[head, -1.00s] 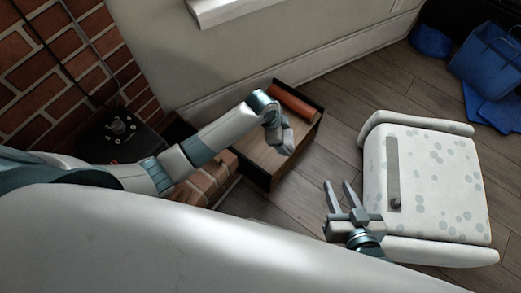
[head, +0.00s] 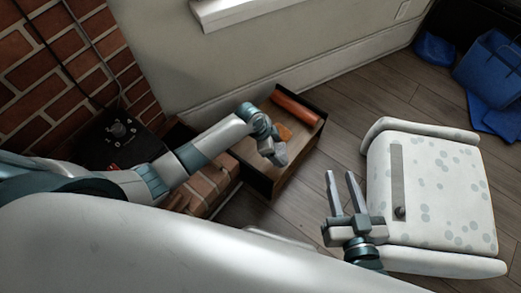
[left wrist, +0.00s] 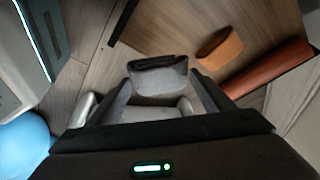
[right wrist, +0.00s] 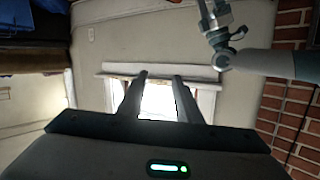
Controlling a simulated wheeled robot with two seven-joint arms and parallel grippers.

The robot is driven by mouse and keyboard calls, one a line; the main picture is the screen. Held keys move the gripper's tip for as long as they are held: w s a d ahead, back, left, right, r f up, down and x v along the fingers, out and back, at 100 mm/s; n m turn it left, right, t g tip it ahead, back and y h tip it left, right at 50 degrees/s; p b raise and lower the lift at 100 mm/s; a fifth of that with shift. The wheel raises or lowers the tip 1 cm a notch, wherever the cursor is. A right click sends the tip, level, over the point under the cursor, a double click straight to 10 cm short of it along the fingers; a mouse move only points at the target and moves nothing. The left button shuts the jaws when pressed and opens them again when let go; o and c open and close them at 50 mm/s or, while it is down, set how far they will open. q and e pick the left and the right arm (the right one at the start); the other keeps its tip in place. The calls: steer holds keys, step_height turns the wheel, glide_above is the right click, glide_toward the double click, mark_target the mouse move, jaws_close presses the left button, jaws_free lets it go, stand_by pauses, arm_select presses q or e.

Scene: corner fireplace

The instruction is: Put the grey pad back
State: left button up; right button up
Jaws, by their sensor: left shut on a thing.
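The grey pad (left wrist: 158,82) is between the fingers of my left gripper (left wrist: 160,76) in the left wrist view, with a darker upper edge. In the head view the left gripper (head: 270,150) is over the front part of an open box (head: 264,181); its fingers and the pad are hard to tell apart there. I cannot tell whether the pad touches the box. Inside the box lie an orange-brown block (left wrist: 220,47) and a reddish-brown roll (left wrist: 265,77). My right gripper (head: 345,178) is open and empty, in front of the white chair.
A white spotted chair (head: 445,205) with a grey strip (head: 397,175) stands at the right. Blue bins (head: 490,60) are at the far right. Brickwork (head: 215,184) and a dark stove-like unit (head: 118,140) are at the left. Wooden floor between box and chair is clear.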

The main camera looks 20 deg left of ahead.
arm_select(q)
steer(key=w+a+f, duration=0.1)
steer(key=a, duration=0.1)
steer(key=a+f+b, duration=0.1)
steer(key=a+f, duration=0.1)
steer(key=w+a+f+b, duration=0.1)
steer(key=a, duration=0.1)
steer(key=shift+w+a+f, duration=0.2)
steer(key=shift+w+a, duration=0.1)
steer(key=shift+a, duration=0.3)
arm_select(e)
step_height(320, 180, up, 8)
steer(key=a+t+y, duration=0.1)
steer(key=t, duration=0.3)
steer(key=shift+s+a+t+y, duration=0.25)
steer(key=shift+s+t+y, duration=0.05)
steer(key=shift+t, duration=0.1)
arm_select(q)
steer(key=shift+f, duration=0.15)
